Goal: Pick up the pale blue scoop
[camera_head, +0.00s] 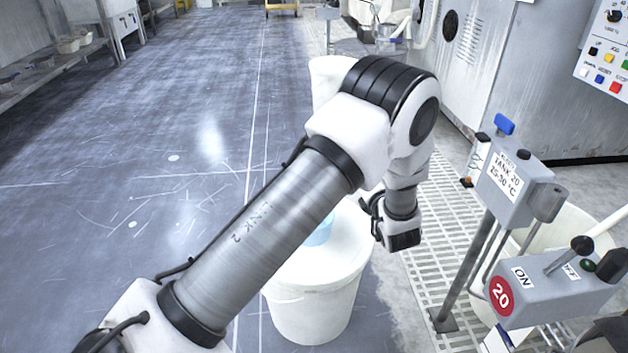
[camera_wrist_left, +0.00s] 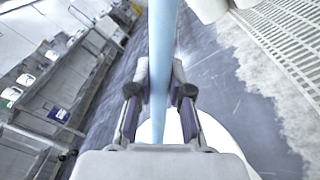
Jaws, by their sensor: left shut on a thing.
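The pale blue scoop (camera_wrist_left: 161,40) runs up through the middle of the left wrist view as a long pale blue bar. My left gripper (camera_wrist_left: 159,90) has its fingers closed on either side of it. In the head view a small pale blue part of the scoop (camera_head: 320,235) shows beside my arm, over the top of a white bucket (camera_head: 312,310). Whether the scoop touches the bucket, I cannot tell. My right gripper is in neither view.
A second white bucket (camera_head: 328,72) stands behind my arm. To the right are a grey control post labelled TANK 20 (camera_head: 510,180), a lever box marked 20 (camera_head: 550,290) and a pale tub (camera_head: 570,230). A floor grating (camera_head: 455,215) lies beside them. The dark floor at left is clear.

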